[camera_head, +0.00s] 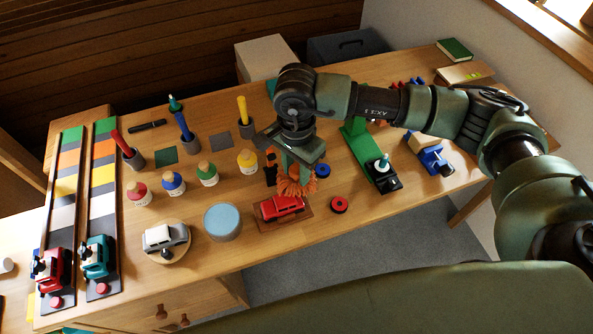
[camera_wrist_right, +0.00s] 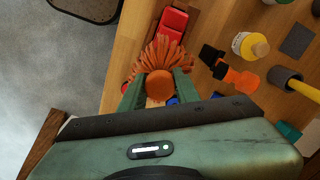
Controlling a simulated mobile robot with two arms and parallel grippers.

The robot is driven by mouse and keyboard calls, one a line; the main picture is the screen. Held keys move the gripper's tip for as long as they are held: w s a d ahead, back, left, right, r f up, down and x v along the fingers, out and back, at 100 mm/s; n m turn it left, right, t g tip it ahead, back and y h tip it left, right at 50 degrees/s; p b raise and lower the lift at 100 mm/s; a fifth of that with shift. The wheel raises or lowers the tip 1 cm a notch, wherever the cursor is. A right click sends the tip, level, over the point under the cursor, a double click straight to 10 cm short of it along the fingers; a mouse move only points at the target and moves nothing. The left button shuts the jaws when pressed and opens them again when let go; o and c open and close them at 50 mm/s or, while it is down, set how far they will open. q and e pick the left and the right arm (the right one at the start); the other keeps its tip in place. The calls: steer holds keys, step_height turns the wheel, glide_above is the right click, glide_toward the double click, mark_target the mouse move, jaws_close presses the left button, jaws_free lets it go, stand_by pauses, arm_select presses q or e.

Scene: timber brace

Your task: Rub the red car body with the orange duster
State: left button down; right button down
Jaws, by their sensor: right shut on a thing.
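The red car body (camera_head: 281,207) sits on a brown mat (camera_head: 293,222) near the table's front edge; it also shows at the top of the right wrist view (camera_wrist_right: 173,22). My right gripper (camera_head: 298,165) points down just behind the car. It is shut on the orange duster (camera_head: 296,186), whose bristles spread out below the fingers. In the right wrist view the duster (camera_wrist_right: 160,84) sits between the two green fingers, its bristles reaching the near end of the car. I cannot tell whether they touch it. My left gripper is not in view.
A light blue round tub (camera_head: 222,222) and a white car on a round stand (camera_head: 166,239) are left of the mat. A red ring (camera_head: 339,205) lies to its right. Paint jars, including a yellow one (camera_head: 247,162), stand behind. A green ramp (camera_head: 368,152) is further right.

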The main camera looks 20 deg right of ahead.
steer(key=shift+r, duration=1.5)
